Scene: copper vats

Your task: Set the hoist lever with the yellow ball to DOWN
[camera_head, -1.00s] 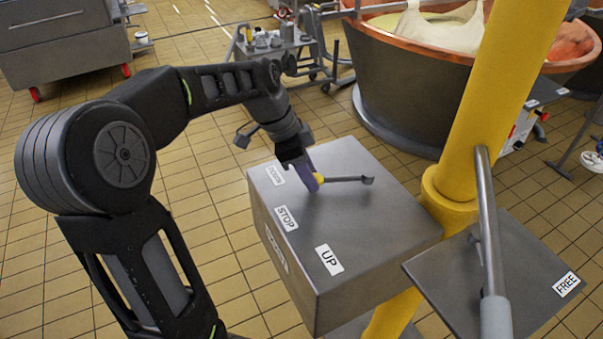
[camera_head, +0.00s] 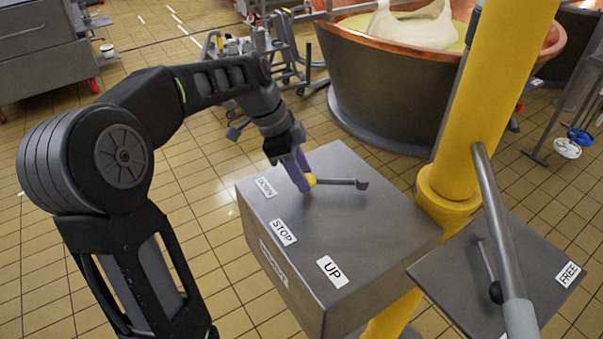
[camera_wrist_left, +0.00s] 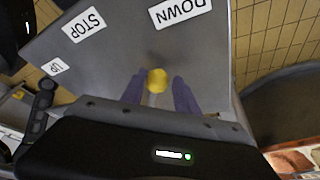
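The hoist lever (camera_head: 338,182) lies on top of a grey metal box, and its yellow ball (camera_head: 311,180) is at the left end. The lever points roughly toward the DOWN label (camera_head: 265,187). The STOP label (camera_head: 283,232) and UP label (camera_head: 330,271) are nearer. My left gripper (camera_head: 304,178) reaches down at the ball. In the left wrist view its purple fingers (camera_wrist_left: 158,92) are apart, with the yellow ball (camera_wrist_left: 158,80) between their tips and a gap on each side. The fingers partly hide the ball in the head view. My right gripper is not seen.
A yellow column (camera_head: 490,110) stands right of the box. A second plate (camera_head: 455,280) with a FREE label (camera_head: 569,274) and a thick grey bar (camera_head: 492,215) is at the right. A copper-rimmed vat (camera_head: 385,85) stands behind.

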